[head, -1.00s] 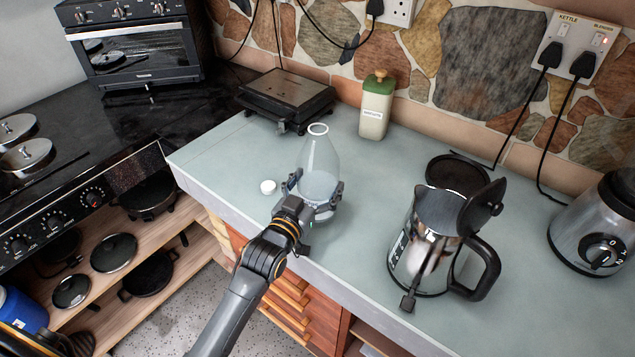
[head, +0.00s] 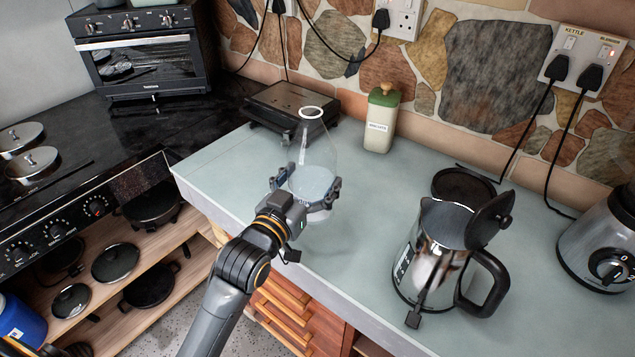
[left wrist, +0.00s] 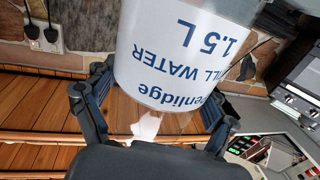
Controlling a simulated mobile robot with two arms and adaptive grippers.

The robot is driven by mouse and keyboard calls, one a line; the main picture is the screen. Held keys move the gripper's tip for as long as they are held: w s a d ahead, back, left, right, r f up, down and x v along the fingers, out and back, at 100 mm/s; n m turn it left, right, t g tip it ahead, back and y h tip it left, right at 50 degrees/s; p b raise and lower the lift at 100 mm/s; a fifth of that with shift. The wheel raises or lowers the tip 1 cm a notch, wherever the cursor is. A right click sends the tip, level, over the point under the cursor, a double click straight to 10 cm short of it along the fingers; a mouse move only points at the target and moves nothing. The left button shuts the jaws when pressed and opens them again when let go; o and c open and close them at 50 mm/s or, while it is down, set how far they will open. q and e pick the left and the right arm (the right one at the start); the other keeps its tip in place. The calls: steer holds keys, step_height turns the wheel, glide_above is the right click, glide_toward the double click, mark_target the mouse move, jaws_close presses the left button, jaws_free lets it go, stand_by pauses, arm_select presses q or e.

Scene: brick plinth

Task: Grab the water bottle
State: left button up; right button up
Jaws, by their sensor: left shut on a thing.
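The water bottle (head: 317,148) is clear and open-topped, with a pale lower part, and stands upright near the counter's front edge. My left gripper (head: 306,186) is shut around its lower part, one finger on each side. In the left wrist view the bottle (left wrist: 185,50) shows a white label with blue "STILL WATER 1.5 L" lettering, upside down, between the gripper's fingers (left wrist: 150,112). The bottle seems to be held a little above the counter; its base is partly hidden by the gripper. My right gripper is not in view.
On the counter (head: 355,205), an open kettle (head: 425,270) stands to the right, with a blender (head: 600,245) beyond. A green-lidded container (head: 380,122) and a black grill (head: 290,105) stand behind the bottle. The stove (head: 80,200) is at the left.

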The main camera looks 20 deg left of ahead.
mark_target(297, 173)
arm_select(q)
steer(key=s+r, duration=0.1)
steer(key=s, duration=0.1)
steer(key=s+a+r, duration=0.1)
steer(key=s, duration=0.2)
steer(key=s+r+b, duration=0.1)
steer(key=s+r, duration=0.1)
steer(key=shift+s+a, duration=0.2)
steer(key=shift+a, duration=0.05)
steer(key=shift+s+a+r+p, duration=0.1)
steer(key=shift+s+r+p, duration=0.1)
steer(key=shift+r+p, duration=0.25)
steer(key=shift+s+a+r+p, duration=0.1)
steer(key=shift+s+a+p, duration=0.05)
steer(key=shift+s+p, duration=0.8)
